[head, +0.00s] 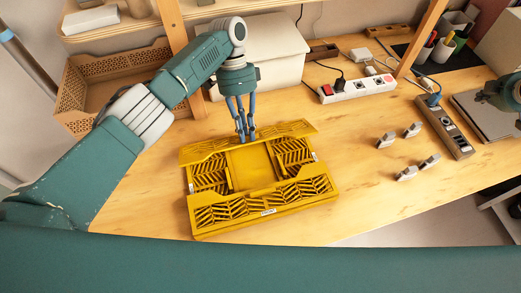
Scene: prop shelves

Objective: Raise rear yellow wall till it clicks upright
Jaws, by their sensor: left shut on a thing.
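A yellow folding crate (264,208) with slatted walls lies on the wooden table, its front wall nearest me. Its rear yellow wall (290,131) runs along the far side and looks tilted, not upright. Patterned yellow panels lie low inside at the left and right, with a plain strip of floor (252,170) between them. My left gripper (246,138) points down at the middle of the rear wall, its blue fingers shut on that wall's edge. My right gripper (508,97) is partly in view at the right edge; its fingers are not clear.
A white lidded box (280,50) stands close behind the crate. A tan perforated basket (85,85) is at the left. A white power strip (357,89), a grey one (445,127) and several small metal clips (412,130) lie to the right. Bare table separates crate and clips.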

